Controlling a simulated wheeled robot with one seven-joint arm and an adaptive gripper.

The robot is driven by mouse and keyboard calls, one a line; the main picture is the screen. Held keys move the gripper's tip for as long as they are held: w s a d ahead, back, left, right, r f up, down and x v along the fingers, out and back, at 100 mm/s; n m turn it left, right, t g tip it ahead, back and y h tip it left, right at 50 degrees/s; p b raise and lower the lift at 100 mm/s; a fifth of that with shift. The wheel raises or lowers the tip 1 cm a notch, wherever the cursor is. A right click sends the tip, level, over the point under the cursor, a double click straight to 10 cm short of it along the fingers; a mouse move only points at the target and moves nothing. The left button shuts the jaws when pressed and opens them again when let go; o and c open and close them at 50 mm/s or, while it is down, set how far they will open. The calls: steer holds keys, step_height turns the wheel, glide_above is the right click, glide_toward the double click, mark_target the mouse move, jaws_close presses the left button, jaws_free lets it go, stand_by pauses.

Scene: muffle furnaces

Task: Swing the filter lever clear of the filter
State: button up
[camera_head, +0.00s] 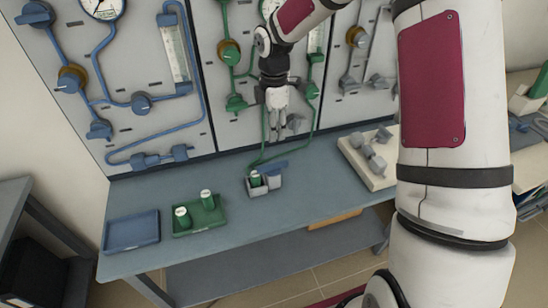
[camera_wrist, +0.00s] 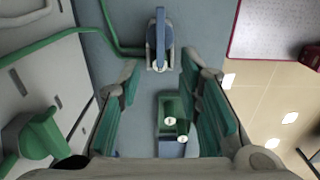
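The grey filter holder (camera_head: 257,191) stands on the bench with a green, pale-topped filter (camera_head: 255,179) in it. The blue filter lever (camera_head: 274,168) lies beside and behind the filter, angled up to the right. In the wrist view the blue lever (camera_wrist: 160,38) is upright in the picture over the grey holder (camera_wrist: 150,63), beyond my fingertips; I cannot make out the filter there. My gripper (camera_head: 274,137) hangs above and behind the holder, near the panel. Its green-padded fingers (camera_wrist: 160,85) are apart with nothing between them, clear of the lever.
A green tray (camera_head: 218,222) with two green cylinders and an empty blue tray (camera_head: 131,231) lie left on the bench. A pale block with grey fittings (camera_head: 377,168) stands right. The panel (camera_head: 180,118) with pipes and valves rises close behind; green tubing runs to the holder.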

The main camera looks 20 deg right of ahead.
mark_target(274, 164)
step_height(274, 164, down, 14)
steer(key=shift+r, duration=0.2)
steer(key=shift+c, duration=0.6)
jaws_close()
